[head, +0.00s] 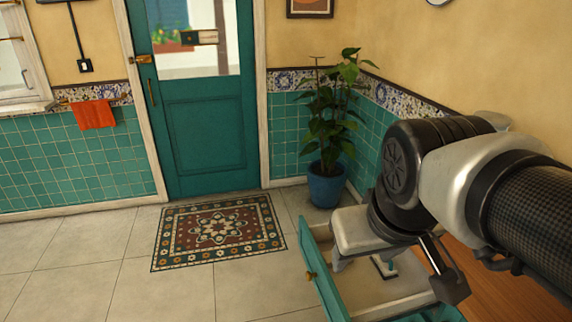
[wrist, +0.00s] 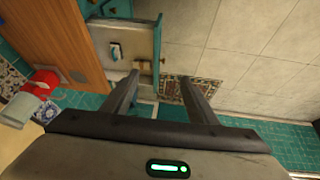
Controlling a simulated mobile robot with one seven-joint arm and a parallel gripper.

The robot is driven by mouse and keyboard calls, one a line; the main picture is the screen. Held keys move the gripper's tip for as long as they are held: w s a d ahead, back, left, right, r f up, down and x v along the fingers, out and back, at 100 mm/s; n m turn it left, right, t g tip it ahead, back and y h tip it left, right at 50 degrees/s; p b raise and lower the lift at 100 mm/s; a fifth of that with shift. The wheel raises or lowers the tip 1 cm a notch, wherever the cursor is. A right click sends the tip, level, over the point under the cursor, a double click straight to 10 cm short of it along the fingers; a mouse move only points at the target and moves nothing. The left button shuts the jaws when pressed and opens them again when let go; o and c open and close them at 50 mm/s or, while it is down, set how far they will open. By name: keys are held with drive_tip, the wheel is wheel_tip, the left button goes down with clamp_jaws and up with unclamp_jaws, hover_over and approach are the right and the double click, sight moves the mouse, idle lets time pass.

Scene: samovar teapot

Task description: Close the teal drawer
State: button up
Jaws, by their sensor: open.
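The teal drawer (head: 325,284) is pulled open at the lower right of the head view, its front panel and round brass knob (head: 311,276) facing left. It also shows in the wrist view (wrist: 157,48), below the wooden top's edge. A small white and teal item (wrist: 115,51) lies inside it. My gripper (wrist: 158,93) is open, with its two dark fingers apart and nothing seen between them. In the head view my arm hangs over the drawer and hides part of it. I cannot tell whether a finger touches the drawer.
A wooden counter top (head: 540,255) lies right of the drawer. A potted plant (head: 326,186) stands in the corner behind it. A patterned rug (head: 218,232) lies before the teal door (head: 205,130). A red item (wrist: 44,83) is on the counter.

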drive_tip(key=w+f+n, duration=0.1)
drive_tip(key=w+n, duration=0.1)
drive_tip(key=w+f+n+g, duration=0.1)
drive_tip(key=w+f+n, duration=0.1)
drive_tip(key=w, duration=0.1)
drive_tip(key=w+f+n+g+h+b, duration=0.1)
drive_tip(key=w+f+n, duration=0.1)
drive_tip(key=w, duration=0.1)
drive_tip(key=shift+w+a+f, duration=0.2)
drive_tip(key=c, duration=1.1)
drive_tip(key=w+f+n, duration=0.1)
drive_tip(key=w+a+f+n, duration=0.1)
drive_tip(key=w+f, duration=0.1)
drive_tip(key=w+f+n+g, duration=0.1)
drive_tip(key=w+f+n, duration=0.1)
drive_tip(key=shift+a+f+h+b, duration=0.2)
drive_tip(key=shift+h+b, duration=0.1)
drive_tip(key=shift+h, duration=0.1)
clamp_jaws()
drive_tip(key=n+g+b, duration=0.2)
drive_tip(key=n+b, duration=0.2)
drive_tip(key=n, duration=0.5)
approach(323, 289)
drive_tip(key=shift+h, duration=0.3)
drive_tip(key=shift+s+d+f, duration=0.15)
drive_tip(key=shift+s+f, duration=0.75)
drive_tip(key=shift+s, duration=0.15)
drive_tip(key=shift+s+d+f, duration=0.1)
drive_tip(key=shift+s+f, duration=0.8)
drive_tip(key=shift+s, duration=0.1)
